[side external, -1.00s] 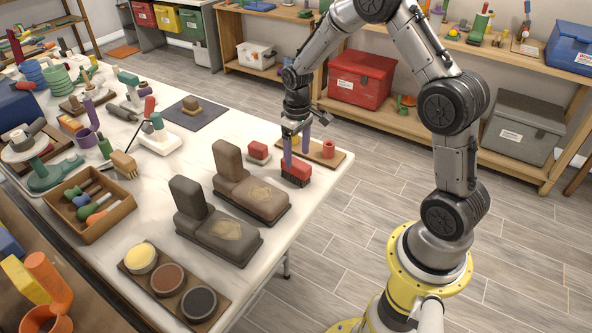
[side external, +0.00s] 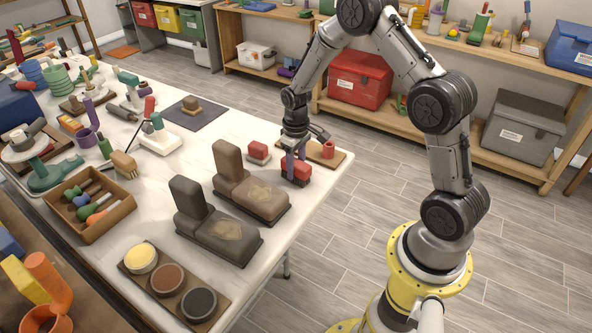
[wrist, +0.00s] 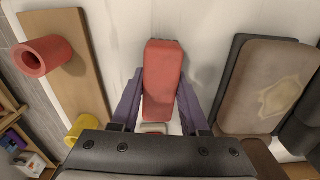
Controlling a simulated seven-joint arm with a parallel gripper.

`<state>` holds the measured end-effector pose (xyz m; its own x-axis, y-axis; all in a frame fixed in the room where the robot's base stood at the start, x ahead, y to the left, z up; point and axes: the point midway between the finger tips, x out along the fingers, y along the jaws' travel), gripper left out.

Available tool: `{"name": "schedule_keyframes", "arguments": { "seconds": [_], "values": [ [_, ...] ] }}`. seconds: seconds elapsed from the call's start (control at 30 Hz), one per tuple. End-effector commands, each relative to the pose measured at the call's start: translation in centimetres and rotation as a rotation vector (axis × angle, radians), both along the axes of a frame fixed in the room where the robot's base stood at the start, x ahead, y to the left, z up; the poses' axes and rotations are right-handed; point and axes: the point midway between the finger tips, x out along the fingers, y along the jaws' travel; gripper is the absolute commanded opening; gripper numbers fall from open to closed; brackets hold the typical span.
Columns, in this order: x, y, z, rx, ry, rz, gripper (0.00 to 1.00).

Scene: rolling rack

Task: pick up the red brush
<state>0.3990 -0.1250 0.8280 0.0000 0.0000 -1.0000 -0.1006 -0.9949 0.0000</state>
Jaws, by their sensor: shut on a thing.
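The red brush (side external: 296,174) has a red top and dark bristles and stands on the white table near its right edge. It also shows in the wrist view (wrist: 161,80) as a long red block between the fingers. My gripper (side external: 295,166) is low over the brush, with its purple fingers on either side of it. In the wrist view my gripper (wrist: 160,112) is shut on the brush near its closer end. The brush's underside is hidden in the wrist view.
A smaller red-topped block (side external: 258,151) sits just behind and left. A wooden board (side external: 337,156) with a red cylinder (side external: 328,149) lies behind right. Two brown boot-shaped forms, one the nearer brown form (side external: 220,232), stand left and in front. The table's right edge is close.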

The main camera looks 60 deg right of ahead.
Motion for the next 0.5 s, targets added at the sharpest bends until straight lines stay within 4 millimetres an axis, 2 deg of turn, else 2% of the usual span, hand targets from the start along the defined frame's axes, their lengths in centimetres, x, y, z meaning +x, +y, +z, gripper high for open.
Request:
{"name": "schedule_keyframes", "arguments": {
  "seconds": [0.03,0.13,0.5],
  "values": [
    [0.01,0.00,0.02,0.000,0.000,0.000,0.17],
    [0.01,0.00,0.03,0.000,0.000,0.000,0.00],
    [0.06,-0.02,0.16,0.000,-0.002,0.000,0.00]
  ]
}}
